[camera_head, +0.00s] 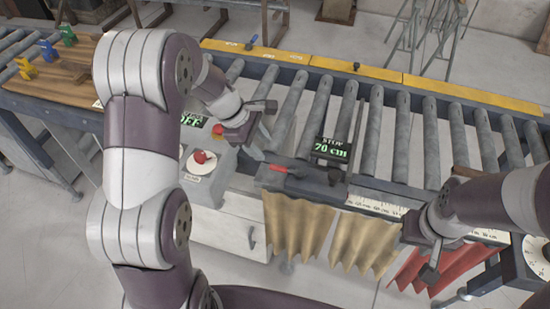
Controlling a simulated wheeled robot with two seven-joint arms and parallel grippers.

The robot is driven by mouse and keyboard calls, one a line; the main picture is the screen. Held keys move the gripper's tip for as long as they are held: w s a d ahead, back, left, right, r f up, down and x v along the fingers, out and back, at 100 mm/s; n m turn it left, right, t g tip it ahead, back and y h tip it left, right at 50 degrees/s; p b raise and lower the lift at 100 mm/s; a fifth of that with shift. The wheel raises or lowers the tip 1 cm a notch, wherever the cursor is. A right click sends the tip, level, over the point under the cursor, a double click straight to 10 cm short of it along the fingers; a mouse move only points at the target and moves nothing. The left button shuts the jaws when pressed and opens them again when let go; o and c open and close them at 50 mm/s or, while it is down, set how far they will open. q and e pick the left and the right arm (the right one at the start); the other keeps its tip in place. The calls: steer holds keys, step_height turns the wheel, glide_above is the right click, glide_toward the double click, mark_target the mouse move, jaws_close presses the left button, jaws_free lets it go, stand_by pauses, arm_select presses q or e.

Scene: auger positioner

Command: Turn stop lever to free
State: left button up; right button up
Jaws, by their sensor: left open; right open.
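A lever with a red handle (279,168) lies on the dark front rail of the roller conveyor, left of the stop display; I take it as the stop lever. My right gripper (428,256) is open and empty at the lower right, in front of the conveyor's scale and well away from the lever.
A grey control box with a red button (200,157) stands left of the lever, its display partly hidden by my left arm. Tan curtains (297,226) and a red curtain (440,266) hang below the rail. Rollers (376,135) behind are bare. A yellow rail (355,72) runs along the back.

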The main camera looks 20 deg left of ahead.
mark_target(279, 167)
arm_select(q)
steer(key=x, duration=0.9)
steer(key=shift+w+f+p, duration=0.35)
steer(key=shift+w+p, duration=0.05)
steer(key=shift+s+d+f, duration=0.15)
steer(key=shift+d+f, duration=0.05)
steer(key=shift+f, duration=0.1)
jaws_close()
